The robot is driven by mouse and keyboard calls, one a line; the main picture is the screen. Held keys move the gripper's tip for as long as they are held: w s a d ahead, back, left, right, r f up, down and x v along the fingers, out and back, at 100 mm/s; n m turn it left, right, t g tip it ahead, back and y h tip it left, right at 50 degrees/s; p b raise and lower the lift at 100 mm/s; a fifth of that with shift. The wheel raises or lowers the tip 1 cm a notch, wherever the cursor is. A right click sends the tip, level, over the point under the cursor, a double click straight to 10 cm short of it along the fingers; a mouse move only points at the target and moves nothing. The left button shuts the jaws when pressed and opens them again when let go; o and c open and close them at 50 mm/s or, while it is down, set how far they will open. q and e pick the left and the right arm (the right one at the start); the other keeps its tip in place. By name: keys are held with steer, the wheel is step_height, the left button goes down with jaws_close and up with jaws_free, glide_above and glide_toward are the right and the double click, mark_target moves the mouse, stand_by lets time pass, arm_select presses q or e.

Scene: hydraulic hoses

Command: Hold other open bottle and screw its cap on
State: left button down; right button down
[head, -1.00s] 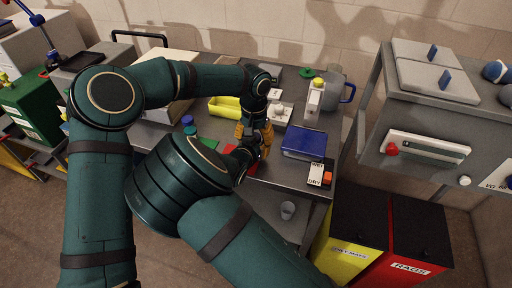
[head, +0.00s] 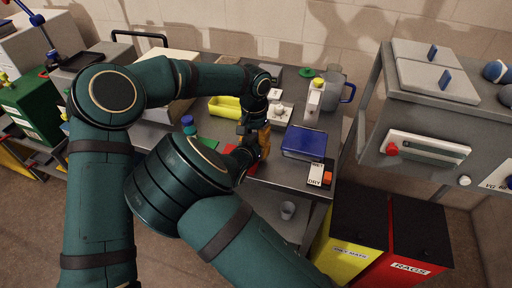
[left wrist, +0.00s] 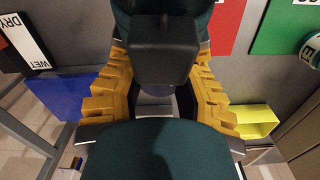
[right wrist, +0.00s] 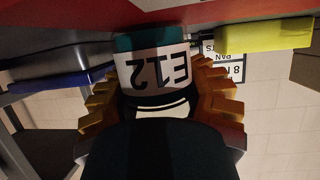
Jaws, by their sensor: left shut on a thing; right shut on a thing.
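A bottle with a white label reading E12 (right wrist: 155,70) and a teal band stands between the fingers of my right gripper (right wrist: 162,105), shut on it; the label shows upside down in the right wrist view. My left gripper (head: 260,139) points down from above, directly over my right gripper. It is shut on the cap, which its fingers hide almost wholly; only a small grey patch shows between the fingers in the left wrist view (left wrist: 158,100). I cannot tell how far the cap sits on the bottle's neck.
Another teal bottle with a blue top (head: 188,124) stands on the workbench to the left. A jug (head: 333,92) stands at the back.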

arm_select(q)
steer(key=c, duration=0.7)
jaws_free()
steer(key=shift+o, duration=0.2)
steer(key=shift+r, duration=2.3)
steer(key=shift+o, duration=0.3)
step_height(320, 180, up, 4)
steer(key=shift+f+n, duration=0.2)
steer(key=shift+n, duration=1)
steer(key=shift+f, duration=0.1)
